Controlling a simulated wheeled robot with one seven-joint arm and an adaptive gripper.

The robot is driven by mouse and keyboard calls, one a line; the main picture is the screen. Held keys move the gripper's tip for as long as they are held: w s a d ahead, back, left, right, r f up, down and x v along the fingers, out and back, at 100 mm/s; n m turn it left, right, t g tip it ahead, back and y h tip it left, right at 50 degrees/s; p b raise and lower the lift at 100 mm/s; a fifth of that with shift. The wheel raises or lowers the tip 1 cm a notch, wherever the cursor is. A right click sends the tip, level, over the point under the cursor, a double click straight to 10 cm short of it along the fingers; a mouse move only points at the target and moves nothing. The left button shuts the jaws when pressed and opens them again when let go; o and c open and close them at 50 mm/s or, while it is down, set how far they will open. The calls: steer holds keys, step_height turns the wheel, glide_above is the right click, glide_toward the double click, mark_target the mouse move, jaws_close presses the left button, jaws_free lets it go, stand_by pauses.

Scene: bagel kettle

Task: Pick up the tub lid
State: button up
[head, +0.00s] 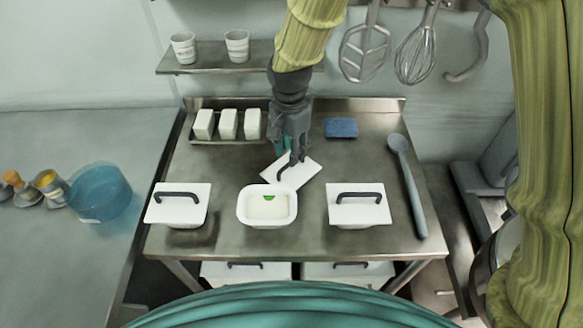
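The white tub lid (304,172) with a dark curved handle is just behind the open tub (244,211), turned at an angle. Whether it lies flat on the steel table or is slightly raised cannot be told. The open tub holds white contents with a small green mark. My gripper (297,158) points down over the lid, with its fingertips at the far end of the handle. The fingers overlap the handle, so I cannot tell whether they are closed on it.
Lidded white tubs stand left (176,211) and right (358,212) of the open tub. White blocks (228,124) sit in a tray at the back left. A blue sponge (341,128) and a grey spoon (411,190) lie to the right. Whisks (416,56) hang above.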

steer(key=shift+w+f, duration=0.3)
steer(key=shift+s+f+p, duration=0.3)
steer(key=shift+s+p, duration=0.15)
steer(key=shift+s, duration=0.2)
steer(key=f, duration=0.3)
steer(key=shift+w+d+f+p, duration=0.1)
steer(key=shift+w+p, duration=0.3)
steer(key=shift+s+f, duration=0.2)
steer(key=shift+f, duration=0.3)
steer(key=shift+w, duration=0.1)
jaws_close()
